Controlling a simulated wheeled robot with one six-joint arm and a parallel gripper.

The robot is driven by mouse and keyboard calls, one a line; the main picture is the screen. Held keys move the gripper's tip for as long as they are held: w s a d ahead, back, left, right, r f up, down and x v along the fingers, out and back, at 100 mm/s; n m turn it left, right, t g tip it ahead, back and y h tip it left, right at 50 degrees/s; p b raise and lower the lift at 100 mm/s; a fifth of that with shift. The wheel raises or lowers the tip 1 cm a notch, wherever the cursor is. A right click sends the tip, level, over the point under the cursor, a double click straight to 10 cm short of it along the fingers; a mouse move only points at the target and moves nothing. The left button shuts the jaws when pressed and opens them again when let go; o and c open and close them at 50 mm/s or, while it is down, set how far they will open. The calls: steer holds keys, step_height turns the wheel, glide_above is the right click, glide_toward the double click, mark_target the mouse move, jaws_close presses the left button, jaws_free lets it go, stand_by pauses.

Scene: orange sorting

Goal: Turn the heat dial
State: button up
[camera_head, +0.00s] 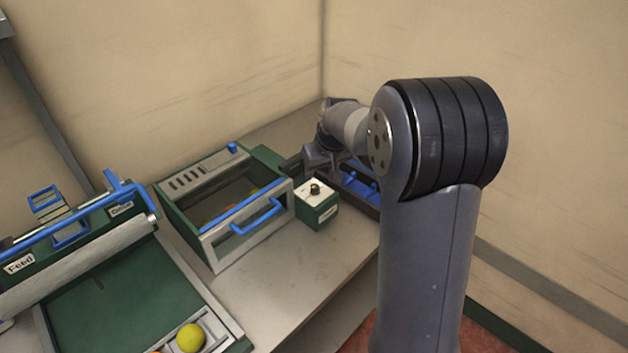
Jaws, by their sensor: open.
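The dial is a small black knob (315,188) on the white top of a small green box (318,209). The box stands on the table, right of a larger green case with a blue handle; the label on its front is too small to read. My gripper (295,164) is behind and above the dial box, apart from the knob, pointing left. It is open, with nothing seen between its fingers. My own arm hides part of the wrist and the area to its right.
The green case (212,252) has a blue handle (257,217) and orange pieces inside. A blue tray (358,184) lies partly behind my arm. At left is a feed tray (100,290) with a yellow-green fruit (190,338). The table (285,283) is clear in front of the dial box.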

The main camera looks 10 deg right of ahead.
mark_target(315, 187)
steer(key=p+x, duration=0.1)
steer(key=x, duration=0.7)
steer(key=shift+w+a+f, duration=0.1)
steer(key=shift+f, duration=0.3)
steer(key=c, duration=1)
